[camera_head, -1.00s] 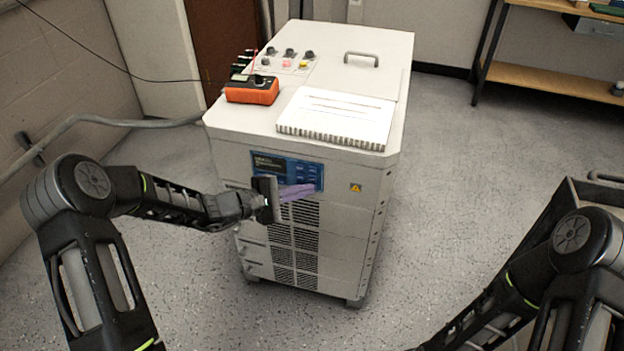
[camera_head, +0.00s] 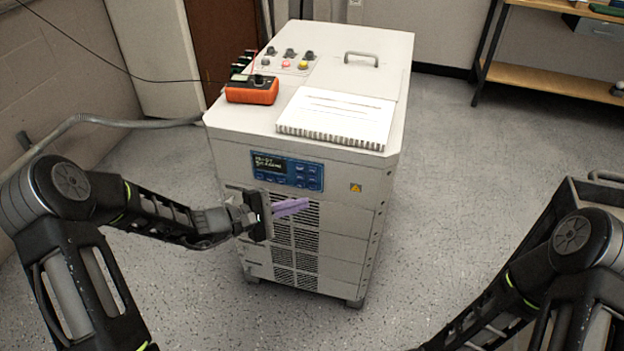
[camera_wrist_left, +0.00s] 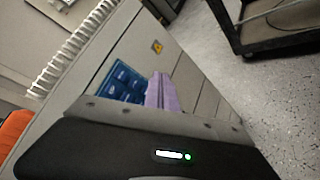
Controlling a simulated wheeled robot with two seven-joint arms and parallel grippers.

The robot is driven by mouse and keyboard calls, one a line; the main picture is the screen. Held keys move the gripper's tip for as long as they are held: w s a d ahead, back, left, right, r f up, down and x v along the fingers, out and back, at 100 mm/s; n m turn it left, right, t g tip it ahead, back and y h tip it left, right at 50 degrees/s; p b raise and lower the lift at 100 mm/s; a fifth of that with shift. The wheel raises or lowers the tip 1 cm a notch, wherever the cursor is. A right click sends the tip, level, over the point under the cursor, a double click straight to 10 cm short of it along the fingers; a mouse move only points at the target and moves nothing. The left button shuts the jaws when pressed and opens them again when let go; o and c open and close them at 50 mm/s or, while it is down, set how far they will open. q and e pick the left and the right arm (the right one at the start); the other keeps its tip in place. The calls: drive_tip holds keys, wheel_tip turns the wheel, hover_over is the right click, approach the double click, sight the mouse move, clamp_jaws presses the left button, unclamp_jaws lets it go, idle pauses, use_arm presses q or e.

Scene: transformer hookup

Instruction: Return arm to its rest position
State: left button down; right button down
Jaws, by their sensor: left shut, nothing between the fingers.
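My left gripper (camera_head: 291,207) has purple fingers, which are shut with nothing between them. It hangs in front of the white cabinet's (camera_head: 345,200) vented front face, below the blue control panel (camera_head: 287,171). In the left wrist view the purple fingers (camera_wrist_left: 160,92) show beside the blue panel (camera_wrist_left: 122,83). I cannot tell the exact gap between fingers and cabinet. My left arm (camera_head: 160,215) comes in from the left, bent at the elbow. My right arm (camera_head: 570,240) shows at the lower right; its gripper is out of view.
On the cabinet top are an orange multimeter (camera_head: 252,91), a spiral-bound notebook (camera_head: 337,116), several knobs (camera_head: 289,53) and a handle (camera_head: 361,57). A dark cart (camera_head: 592,192) stands at the right, and a shelf (camera_head: 555,75) at the back right. Floor in front is clear.

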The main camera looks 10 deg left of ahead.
idle(0.7)
use_arm(q)
drive_tip(key=s+f+m+g+y+p, duration=0.3)
drive_tip(key=s+f+m+g+y, duration=0.35)
drive_tip(key=s+f, duration=1.3)
drive_tip(key=s+d+r+m+g+p, duration=0.2)
drive_tip(key=s+d+m, duration=0.4)
drive_tip(key=s+d, duration=0.3)
drive_tip(key=shift+s+r+g+y+p, duration=0.15)
drive_tip(key=shift+s+g+y+p, duration=0.35)
drive_tip(key=shift+p, duration=0.45)
drive_tip(key=shift+w+m, duration=0.1)
drive_tip(key=shift+m, duration=0.15)
